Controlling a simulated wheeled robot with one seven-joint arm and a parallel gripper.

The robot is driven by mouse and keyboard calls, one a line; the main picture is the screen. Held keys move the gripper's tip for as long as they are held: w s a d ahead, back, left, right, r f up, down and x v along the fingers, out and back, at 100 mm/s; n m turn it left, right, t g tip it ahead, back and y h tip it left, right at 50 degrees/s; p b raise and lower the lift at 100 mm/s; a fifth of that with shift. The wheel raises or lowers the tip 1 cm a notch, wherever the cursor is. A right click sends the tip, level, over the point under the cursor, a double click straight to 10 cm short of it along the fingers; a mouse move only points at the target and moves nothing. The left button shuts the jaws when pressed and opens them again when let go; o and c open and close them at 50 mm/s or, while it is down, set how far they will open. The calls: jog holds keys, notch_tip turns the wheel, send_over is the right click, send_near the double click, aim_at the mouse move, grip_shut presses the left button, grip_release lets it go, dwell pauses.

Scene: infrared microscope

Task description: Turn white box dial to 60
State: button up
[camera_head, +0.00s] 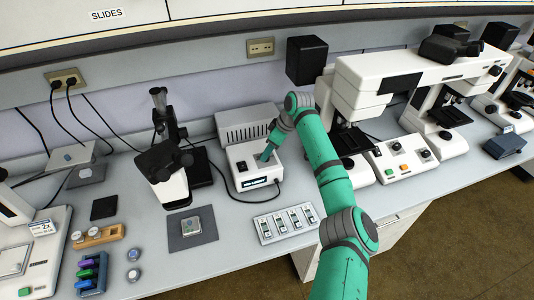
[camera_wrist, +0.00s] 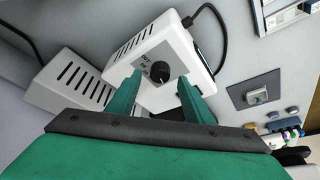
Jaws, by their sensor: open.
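The white box (camera_head: 240,166) stands on the bench in the middle of the head view, with a lit display on its front face. Its black dial (camera_wrist: 160,72) shows clearly in the wrist view on the box's top face, with small printed marks beside it. My green gripper (camera_head: 265,155) is over the box top. In the wrist view my gripper (camera_wrist: 158,92) is open, with one finger on each side of the dial and visible gaps to it. I cannot tell whether the fingertips touch the box. The display's number is too small to read.
A grey vented unit (camera_head: 245,122) stands right behind the box. A microscope (camera_head: 168,165) is to its left and a large white microscope (camera_head: 365,85) to its right. A slide tray (camera_head: 285,222) lies in front. A black cable (camera_wrist: 222,30) leaves the box.

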jog(key=shift+x, duration=1.25)
jog(key=shift+c, duration=0.6)
jog(key=c, duration=1)
jog(key=shift+o, duration=0.2)
